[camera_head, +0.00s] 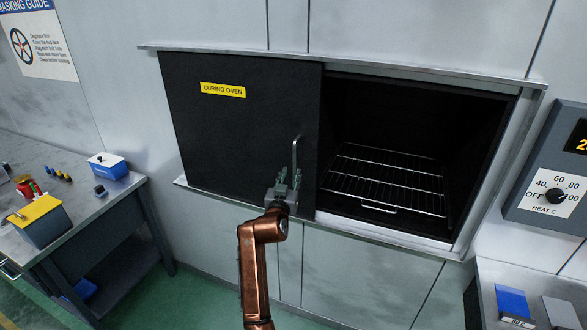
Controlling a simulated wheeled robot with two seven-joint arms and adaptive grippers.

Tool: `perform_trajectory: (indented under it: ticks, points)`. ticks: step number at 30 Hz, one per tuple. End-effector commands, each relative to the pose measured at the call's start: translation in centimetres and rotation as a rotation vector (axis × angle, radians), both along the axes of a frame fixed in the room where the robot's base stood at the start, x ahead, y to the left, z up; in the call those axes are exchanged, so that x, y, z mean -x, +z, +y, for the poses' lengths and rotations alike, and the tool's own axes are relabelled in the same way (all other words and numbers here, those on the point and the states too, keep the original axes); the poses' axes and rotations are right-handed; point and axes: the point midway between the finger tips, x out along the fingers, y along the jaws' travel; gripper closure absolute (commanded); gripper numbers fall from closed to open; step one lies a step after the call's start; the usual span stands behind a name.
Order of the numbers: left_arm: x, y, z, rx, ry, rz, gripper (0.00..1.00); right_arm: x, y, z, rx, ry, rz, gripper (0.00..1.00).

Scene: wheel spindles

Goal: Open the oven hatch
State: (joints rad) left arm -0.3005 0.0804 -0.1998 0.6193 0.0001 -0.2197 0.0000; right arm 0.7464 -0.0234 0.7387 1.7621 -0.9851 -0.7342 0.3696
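The oven hatch (235,130) is a black sliding panel with a yellow "CURING OVEN" label (223,90). It stands at the left, and the right part of the oven (440,110) is uncovered, showing a wire rack (385,182) inside. A thin upright handle (295,152) is near the hatch's right edge. My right gripper (290,176) is at the handle's lower end, its fingertips apart with the bar between them, closer to the right finger. Whether both fingers touch the bar is too small to tell. My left gripper is not in view.
A heat dial panel (545,195) is on the wall at the right, above a shelf with a blue item (512,301). A workbench (115,200) with a yellow-topped box (40,218) and a blue box (108,165) stands at the left. Metal rails run above and below the oven.

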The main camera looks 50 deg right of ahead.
Motion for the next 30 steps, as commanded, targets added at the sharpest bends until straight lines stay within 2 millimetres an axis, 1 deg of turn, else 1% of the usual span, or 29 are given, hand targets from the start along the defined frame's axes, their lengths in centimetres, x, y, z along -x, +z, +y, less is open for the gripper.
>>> perform_trajectory:
  ticks: [1, 3, 6, 9, 14, 30]
  points:
    - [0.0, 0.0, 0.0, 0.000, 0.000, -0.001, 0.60, 0.5, -0.1, 1.0, -0.001, 0.002, -0.001, 0.72]
    - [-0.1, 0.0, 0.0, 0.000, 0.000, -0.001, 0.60, 1.2, -0.1, 2.0, -0.002, 0.001, -0.001, 0.72]
    - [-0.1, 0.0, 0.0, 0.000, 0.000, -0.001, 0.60, 1.8, -0.1, 3.2, -0.001, 0.001, 0.000, 0.72]
    - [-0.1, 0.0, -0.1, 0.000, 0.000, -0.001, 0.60, 2.2, 0.0, 3.9, 0.000, 0.001, 0.000, 0.72]
    - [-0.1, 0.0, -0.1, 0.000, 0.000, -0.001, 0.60, 2.5, 0.0, 4.2, 0.001, 0.000, 0.001, 0.72]
    - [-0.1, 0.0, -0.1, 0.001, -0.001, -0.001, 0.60, 2.3, -0.2, 4.2, 0.001, 0.004, 0.004, 0.72]
